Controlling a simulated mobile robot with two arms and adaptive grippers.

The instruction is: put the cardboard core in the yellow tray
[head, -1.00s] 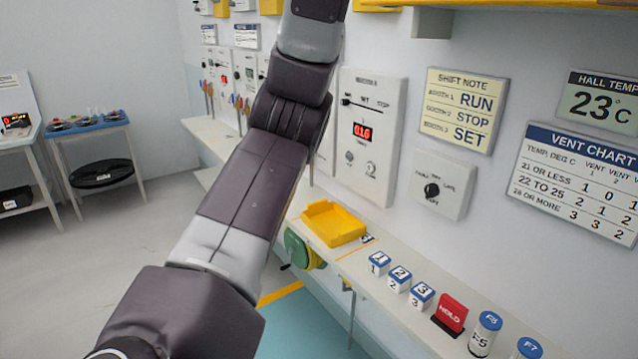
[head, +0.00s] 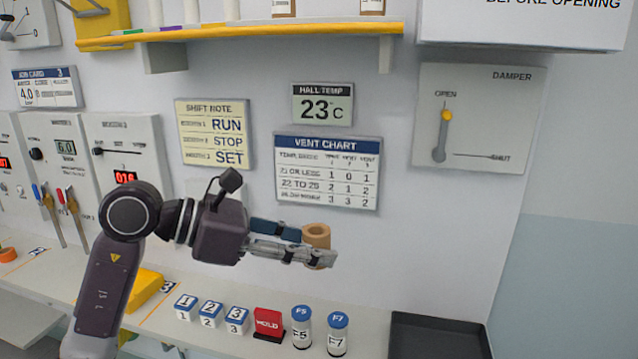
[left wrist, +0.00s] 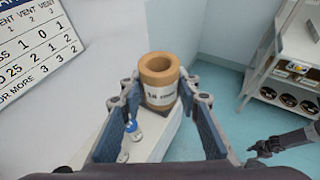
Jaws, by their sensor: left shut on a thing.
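The cardboard core (head: 316,236) is a short brown tube with a white label, seen in the left wrist view (left wrist: 159,80). My left gripper (head: 312,248) is shut on it and holds it in the air in front of the wall, above the shelf. The core's open end faces up. The yellow tray (head: 149,286) sits on the shelf to the left, partly hidden behind my left arm. What I take for my right gripper (left wrist: 262,148) shows small at the lower right of the left wrist view; its jaws are unclear.
On the shelf (head: 60,273) stand several numbered blocks (head: 210,313), a red HOLD block (head: 268,324) and two blue-capped canisters (head: 301,326), below and around the held core. A dark tray (head: 440,338) lies at the right. A yellow-edged upper shelf (head: 250,35) juts from the wall.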

